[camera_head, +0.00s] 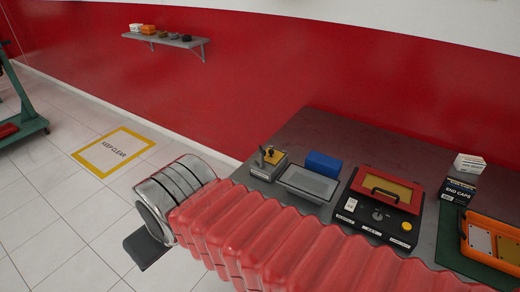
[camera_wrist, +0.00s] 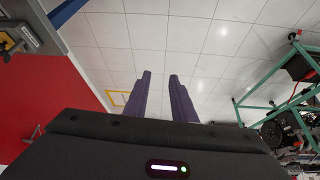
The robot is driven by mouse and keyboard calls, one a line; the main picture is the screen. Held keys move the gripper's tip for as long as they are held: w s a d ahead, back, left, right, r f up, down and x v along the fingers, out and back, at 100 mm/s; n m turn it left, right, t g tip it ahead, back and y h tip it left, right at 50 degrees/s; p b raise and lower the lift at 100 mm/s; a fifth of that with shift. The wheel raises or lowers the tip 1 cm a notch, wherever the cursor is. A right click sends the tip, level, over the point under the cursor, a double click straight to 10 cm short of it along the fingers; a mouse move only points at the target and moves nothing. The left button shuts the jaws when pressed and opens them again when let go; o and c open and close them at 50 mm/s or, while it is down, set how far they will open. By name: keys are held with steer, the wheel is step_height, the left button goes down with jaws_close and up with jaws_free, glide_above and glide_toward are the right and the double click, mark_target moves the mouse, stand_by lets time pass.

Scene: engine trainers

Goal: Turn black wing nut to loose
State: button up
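A small grey block with a yellow top (camera_head: 272,157) stands at the left end of the dark workbench in the head view. Small dark upright parts rise from it; they are too small to tell whether one is the black wing nut. In the head view my red ribbed arm covers the front of the bench, and the fingers are not seen.
The bench (camera_head: 325,125) also bears a grey tray (camera_head: 308,183), a blue block (camera_head: 323,164), a red-framed control box (camera_head: 385,205), cartons (camera_head: 461,188) and an orange-framed panel (camera_head: 493,240). A shelf (camera_head: 167,39) hangs on the red wall.

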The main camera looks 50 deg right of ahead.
steer(key=shift+a, duration=0.1)
step_height(320, 180, down, 7)
steer(key=w+a+m+g+y, duration=0.25)
steer(key=m+y, duration=0.35)
steer(key=m, duration=0.4)
steer(key=w+d+m+t+y, duration=0.3)
steer(key=w+d+m+t, duration=0.55)
steer(key=d+m, duration=0.4)
steer(key=d+f+m+t+h, duration=0.2)
steer(key=d+m+t+h, duration=0.5)
steer(key=d, duration=0.9)
steer(key=s+d+f+m+h, duration=0.2)
steer(key=s+d+m+h, duration=0.1)
steer(key=d, duration=0.3)
steer(key=s+d+f+m+g+h, duration=0.1)
steer(key=s+d+f+m+h, duration=0.1)
steer(key=d, duration=0.4)
steer(key=s+d+f+m+g+h, duration=0.1)
steer(key=s+d+f+m+h, duration=0.1)
steer(key=s+d+m+h, duration=0.2)
steer(key=shift+d+m+h, duration=0.3)
steer(key=shift+d+m, duration=0.65)
steer(key=shift+m, duration=0.3)
